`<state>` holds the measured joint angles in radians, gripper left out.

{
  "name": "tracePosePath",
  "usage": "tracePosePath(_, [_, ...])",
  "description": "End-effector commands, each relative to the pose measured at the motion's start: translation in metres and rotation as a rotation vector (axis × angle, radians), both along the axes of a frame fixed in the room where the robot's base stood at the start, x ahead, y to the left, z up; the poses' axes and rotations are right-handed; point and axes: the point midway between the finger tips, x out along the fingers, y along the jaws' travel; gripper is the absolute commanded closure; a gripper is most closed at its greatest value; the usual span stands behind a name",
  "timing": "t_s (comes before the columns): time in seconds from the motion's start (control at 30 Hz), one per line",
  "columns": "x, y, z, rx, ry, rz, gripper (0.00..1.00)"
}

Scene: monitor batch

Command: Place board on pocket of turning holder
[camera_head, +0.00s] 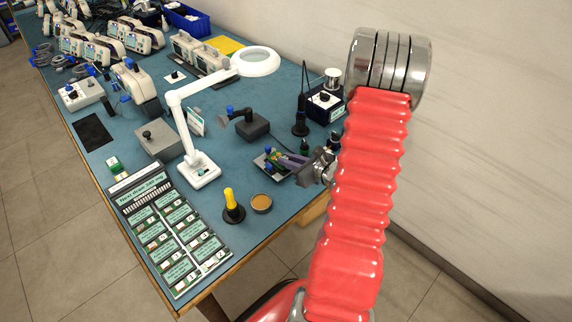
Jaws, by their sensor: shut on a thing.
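My gripper (286,161) reaches in from the right, low over the blue mat, its fingers pointing left. It is shut on a small green board (274,154), which shows only in part at the fingertips. What looks like the turning holder, a small dark plate with blue knobs (267,168), sits directly at the board. The board appears over or against the holder; I cannot tell whether it touches or lies in the pocket. The fingers hide part of both.
A white magnifier lamp (199,167) stands left of the holder. A yellow-handled tool (231,202) and a round tan tin (262,203) are in front. A labelled green tray (133,186) lies at front left. A soldering iron stand (300,127) is behind.

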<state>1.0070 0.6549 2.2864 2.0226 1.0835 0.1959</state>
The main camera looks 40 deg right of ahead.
Motion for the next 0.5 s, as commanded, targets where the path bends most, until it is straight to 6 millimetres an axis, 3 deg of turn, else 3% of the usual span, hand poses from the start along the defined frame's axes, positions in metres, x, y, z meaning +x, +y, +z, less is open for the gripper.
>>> tracePosePath(0.13, [-0.0003,-0.0001,-0.0123,0.001,0.001,0.0,1.0])
tracePosePath(0.4, [-0.0007,-0.0002,-0.0148,0.0,0.003,-0.001,1.0])
tracePosePath(0.43, [-0.0008,-0.0002,-0.015,0.0,0.004,-0.001,0.84])
tracePosePath(0.5, [-0.0009,-0.0002,-0.0149,0.0,0.003,-0.001,0.79])
